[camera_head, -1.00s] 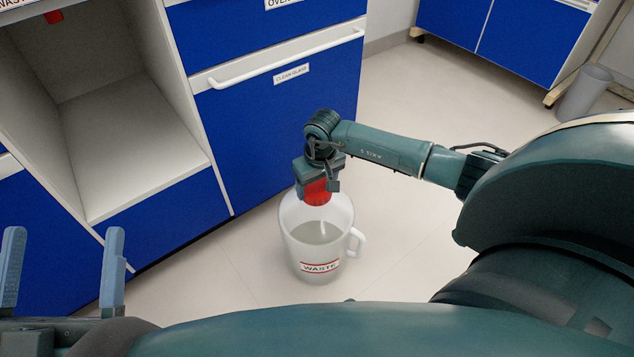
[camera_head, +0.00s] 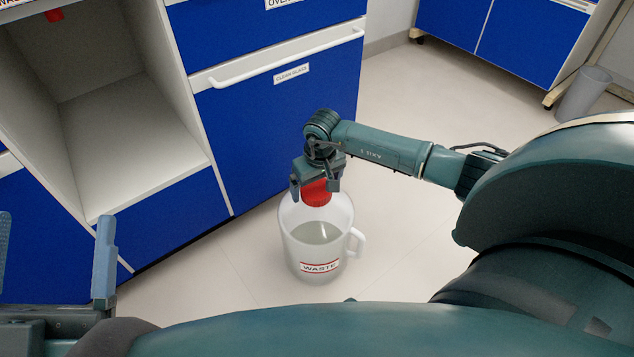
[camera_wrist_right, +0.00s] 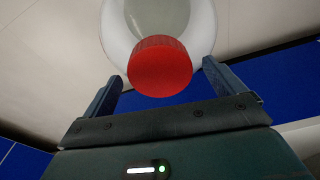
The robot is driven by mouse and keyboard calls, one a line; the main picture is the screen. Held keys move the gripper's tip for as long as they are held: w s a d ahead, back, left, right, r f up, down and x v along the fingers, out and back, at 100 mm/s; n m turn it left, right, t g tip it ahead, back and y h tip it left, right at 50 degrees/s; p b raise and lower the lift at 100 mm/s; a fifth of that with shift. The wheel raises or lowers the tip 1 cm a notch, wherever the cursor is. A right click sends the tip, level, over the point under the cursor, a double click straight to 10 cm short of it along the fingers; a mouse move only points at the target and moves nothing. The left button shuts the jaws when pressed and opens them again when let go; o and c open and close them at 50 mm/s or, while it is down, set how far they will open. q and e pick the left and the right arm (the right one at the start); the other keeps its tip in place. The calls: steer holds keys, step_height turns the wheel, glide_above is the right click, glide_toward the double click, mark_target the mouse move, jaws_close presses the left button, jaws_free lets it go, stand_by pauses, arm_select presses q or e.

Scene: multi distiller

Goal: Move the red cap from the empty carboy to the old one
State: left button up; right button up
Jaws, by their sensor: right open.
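The red cap (camera_head: 316,193) is at the mouth of a translucent white carboy (camera_head: 322,245) labelled WASTE, which stands upright on the floor and seems to hold greyish liquid. My right gripper (camera_head: 315,186) is open, with one finger on each side of the cap. In the right wrist view the cap (camera_wrist_right: 160,66) lies between the spread fingers, with a visible gap on each side. Whether the cap sits fully on the neck cannot be told. My left gripper (camera_head: 55,245) is open and empty at the lower left. No second carboy shows.
A blue drawer cabinet (camera_head: 275,130) labelled CLEAN GLASS stands just behind the carboy. An open white compartment (camera_head: 140,150) is to the left, with a small red thing (camera_head: 54,15) at its top. A grey bin (camera_head: 585,93) stands far right. The floor right of the carboy is clear.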

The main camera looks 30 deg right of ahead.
steer(key=shift+r+p, duration=0.2)
steer(key=shift+p, duration=0.2)
arm_select(q)
steer(key=f+n+g+y+p, duration=0.1)
steer(key=p, duration=0.1)
steer(key=f+n+y+p, duration=0.2)
steer(key=p, duration=0.1)
steer(key=shift+s+d+f+g, duration=0.15)
steer(key=shift+s+f+g, duration=0.05)
steer(key=shift+g, duration=0.2)
arm_select(e)
step_height(320, 180, up, 13)
steer(key=s, duration=0.1)
steer(key=shift+s+f, duration=0.15)
steer(key=shift+s, duration=0.15)
